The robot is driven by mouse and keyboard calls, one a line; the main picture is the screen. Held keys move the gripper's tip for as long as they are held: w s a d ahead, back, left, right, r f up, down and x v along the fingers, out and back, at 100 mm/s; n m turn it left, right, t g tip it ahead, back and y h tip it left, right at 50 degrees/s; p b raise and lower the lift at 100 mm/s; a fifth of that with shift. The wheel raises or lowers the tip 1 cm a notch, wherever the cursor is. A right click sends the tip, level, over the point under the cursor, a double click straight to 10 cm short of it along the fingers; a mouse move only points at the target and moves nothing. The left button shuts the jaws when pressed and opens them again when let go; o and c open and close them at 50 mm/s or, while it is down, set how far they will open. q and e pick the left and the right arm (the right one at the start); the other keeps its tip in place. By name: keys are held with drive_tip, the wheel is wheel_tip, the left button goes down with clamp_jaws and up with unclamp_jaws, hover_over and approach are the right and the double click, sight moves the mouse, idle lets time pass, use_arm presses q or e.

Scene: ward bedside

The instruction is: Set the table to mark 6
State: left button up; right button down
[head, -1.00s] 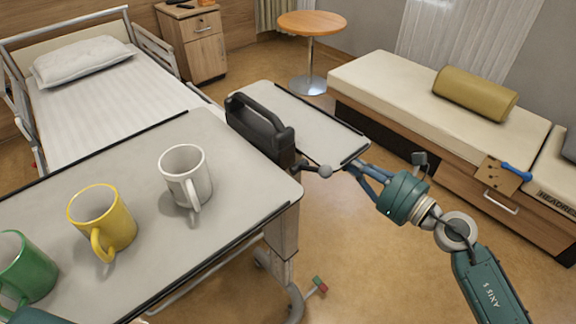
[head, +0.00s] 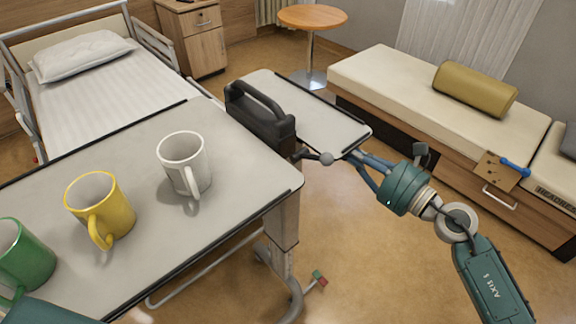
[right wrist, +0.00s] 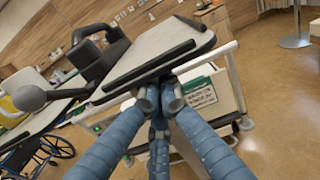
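The overbed table (head: 235,160) carries a white mug (head: 184,160), a yellow mug (head: 100,208) and a green mug (head: 22,256), all upright. At its right stands a side leaf (head: 300,112), beyond a black handled housing (head: 262,122) with a ball-knob lever (head: 326,158). My right gripper (head: 354,156) is at the leaf's near right corner. In the right wrist view, its blue fingers (right wrist: 165,92) close together on the leaf's black-trimmed edge, apart from the knob (right wrist: 29,98). Contact is partly hidden. No mark or number is legible.
A bed (head: 100,100) lies behind the table. A bench (head: 400,90) with a yellow bolster (head: 475,88) stands at right. A bedside cabinet (head: 195,38) and a round table (head: 312,17) stand behind. The floor (head: 370,260) at right is open.

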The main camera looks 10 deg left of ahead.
drive_tip(key=shift+s+d+f, duration=0.2)
drive_tip(key=shift+d+f, duration=0.05)
drive_tip(key=shift+d, duration=0.1)
use_arm(q)
drive_tip(key=d+f+b, duration=0.2)
drive_tip(key=f+b, duration=0.1)
drive_tip(key=shift+w+d+f, duration=0.15)
drive_tip(key=shift+f, duration=0.1)
use_arm(e)
drive_tip(key=v, duration=0.8)
drive_tip(key=shift+s+d, duration=0.1)
